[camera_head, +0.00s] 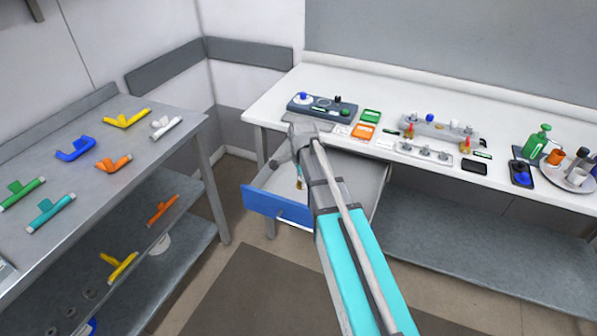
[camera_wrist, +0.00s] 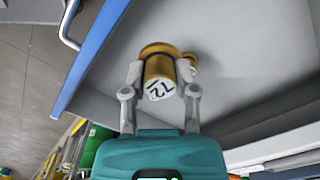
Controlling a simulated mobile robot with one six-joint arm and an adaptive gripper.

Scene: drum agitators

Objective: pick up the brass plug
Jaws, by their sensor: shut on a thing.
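The brass plug (camera_wrist: 158,70) is between the two fingers of my gripper (camera_wrist: 160,84) in the wrist view. It is a gold-coloured cylinder with a wider rounded end and a white label marked "12". The fingers are shut on its sides. In the head view the plug shows only as a small gold spot (camera_head: 299,184) below my arm's end, over the open drawer (camera_head: 262,203) with the blue front. The wrist view shows the pale drawer interior behind the plug. I cannot tell whether the plug touches the drawer floor.
The white bench (camera_head: 270,104) above the drawer holds a dark blue block with knobs, green and orange boxes, and a green bottle (camera_head: 536,142). A grey table (camera_head: 105,190) on the left holds several coloured handled parts. The drawer's walls surround my gripper closely.

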